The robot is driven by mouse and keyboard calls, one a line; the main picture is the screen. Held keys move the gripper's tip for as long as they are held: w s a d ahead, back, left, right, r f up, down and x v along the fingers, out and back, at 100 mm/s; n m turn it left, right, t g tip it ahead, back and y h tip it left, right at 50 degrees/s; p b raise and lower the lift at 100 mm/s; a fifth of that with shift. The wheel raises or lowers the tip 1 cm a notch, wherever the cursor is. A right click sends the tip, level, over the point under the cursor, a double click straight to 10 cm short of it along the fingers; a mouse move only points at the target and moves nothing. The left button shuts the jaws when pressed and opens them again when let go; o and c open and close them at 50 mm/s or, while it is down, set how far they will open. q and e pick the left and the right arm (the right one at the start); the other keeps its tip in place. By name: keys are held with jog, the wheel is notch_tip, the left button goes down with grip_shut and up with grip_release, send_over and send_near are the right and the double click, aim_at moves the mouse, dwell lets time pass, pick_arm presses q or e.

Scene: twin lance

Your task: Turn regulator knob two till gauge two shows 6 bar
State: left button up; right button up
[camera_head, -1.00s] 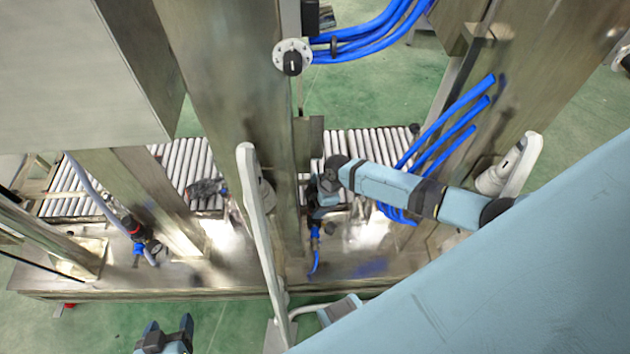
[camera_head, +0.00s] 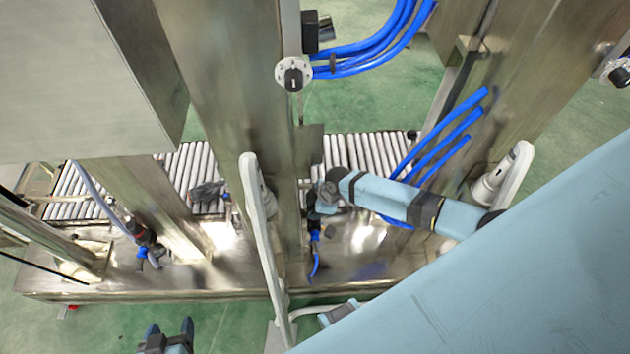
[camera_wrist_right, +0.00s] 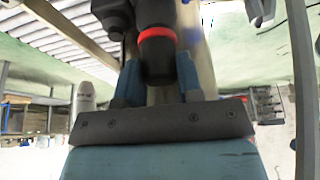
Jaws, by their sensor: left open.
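In the head view my right gripper (camera_head: 318,200) is down at the middle post, over a regulator with blue fittings that it mostly hides. In the right wrist view its two blue fingers (camera_wrist_right: 158,85) stand on either side of a black regulator knob (camera_wrist_right: 158,62) with a red ring. The knob fills the space between them; I cannot tell whether they squeeze it. Another black regulator (camera_head: 143,232) with a red ring is at the left post. My left gripper (camera_head: 168,338) is open and empty at the bottom edge. I see no readable gauge face.
A white dial with a black switch (camera_head: 293,75) is on the middle post, and a similar one (camera_head: 618,73) is at the right edge. A roller conveyor (camera_head: 365,155) runs behind the posts. Blue hoses (camera_head: 440,130) hang at right. A pale bar (camera_head: 262,230) stands before the middle post.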

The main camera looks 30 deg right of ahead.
jog(key=o, duration=0.4)
jog(key=shift+r, duration=0.1)
jog(key=p+v, duration=0.1)
jog(key=v, duration=1.2)
jog(key=shift+s+d+r, duration=0.15)
jog(key=shift+d+r, duration=0.1)
jog(key=s+a+r+m+t+y+p, duration=0.1)
jog(key=s+a+r+m+t+p, duration=0.45)
jog(key=s+a, duration=0.35)
jog(key=s+r+m+t+p, duration=0.1)
jog(key=s+r, duration=0.1)
jog(key=s+r+m+t+h+p, duration=0.1)
jog(key=s+r, duration=0.1)
jog(key=s+r+m+t+p, duration=0.1)
jog(key=s+r+m+p, duration=0.1)
jog(key=shift+a+r+t+h, duration=0.15)
jog(key=shift+a+t+h, duration=0.1)
jog(key=shift+h, duration=0.05)
